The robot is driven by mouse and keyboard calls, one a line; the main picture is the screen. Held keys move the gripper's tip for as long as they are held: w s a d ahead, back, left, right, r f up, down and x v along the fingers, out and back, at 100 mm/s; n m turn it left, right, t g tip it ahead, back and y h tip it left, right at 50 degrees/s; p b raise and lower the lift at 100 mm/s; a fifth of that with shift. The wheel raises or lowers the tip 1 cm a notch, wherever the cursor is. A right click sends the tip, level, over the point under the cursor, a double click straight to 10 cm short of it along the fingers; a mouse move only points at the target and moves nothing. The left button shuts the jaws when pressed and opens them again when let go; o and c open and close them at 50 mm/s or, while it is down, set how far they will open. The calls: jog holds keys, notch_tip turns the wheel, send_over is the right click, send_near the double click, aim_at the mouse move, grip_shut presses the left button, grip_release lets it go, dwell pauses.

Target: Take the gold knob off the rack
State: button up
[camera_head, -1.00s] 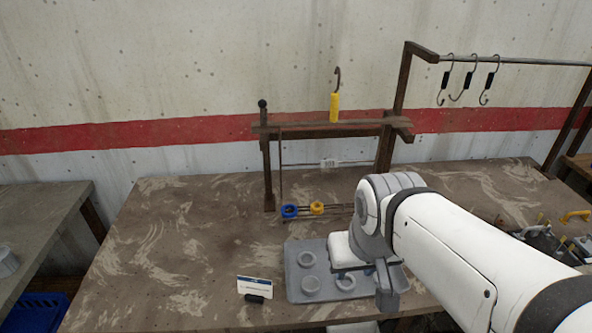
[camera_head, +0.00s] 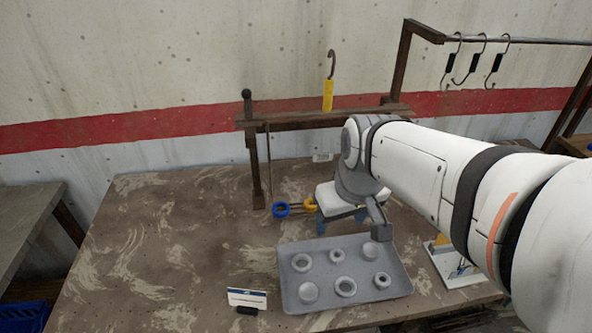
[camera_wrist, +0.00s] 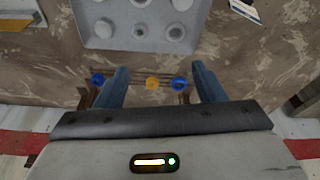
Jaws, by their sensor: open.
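The gold knob (camera_head: 310,204) sits on the dark rack rails at the back of the table, close to a blue ring-shaped knob (camera_head: 281,210) on its left. In the wrist view, the gold knob (camera_wrist: 152,83) and one blue knob (camera_wrist: 179,83) appear between my fingers; another blue knob (camera_wrist: 97,79) is beyond the left finger. The rails (camera_wrist: 130,76) run across beneath. My gripper (camera_wrist: 160,72) is open and empty, with blue fingers pointing down over the rack. In the head view, my gripper (camera_head: 340,221) is just right of the gold knob, and my arm hides the rack's right part.
A grey tray (camera_head: 322,256) with several round seats lies in front of the rack. A small card (camera_head: 246,299) stands left of it. A wooden frame (camera_head: 255,155) with a crossbar rises behind, bearing a yellow-handled hook (camera_head: 328,95). The table's left side is clear.

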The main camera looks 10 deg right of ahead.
jog(key=w+f+n+g+y+b, duration=0.1)
jog(key=w+f+n, duration=0.15)
jog(key=w, duration=0.45)
jog(key=w+f+n+b, duration=0.1)
jog(key=w+f+n, duration=0.1)
jog(key=w+n, duration=0.35)
jog(key=n+y+b, duration=0.1)
jog(key=n+y, duration=0.1)
jog(key=n, duration=0.1)
send_near(310, 203)
jog(key=shift+g, duration=0.4)
jog(key=p+x, duration=0.1)
jog(key=x, duration=0.6)
jog(key=shift+a+f, duration=0.2)
jog(key=shift+a, duration=0.05)
jog(key=shift+c, duration=0.4)
jog(key=c, duration=1)
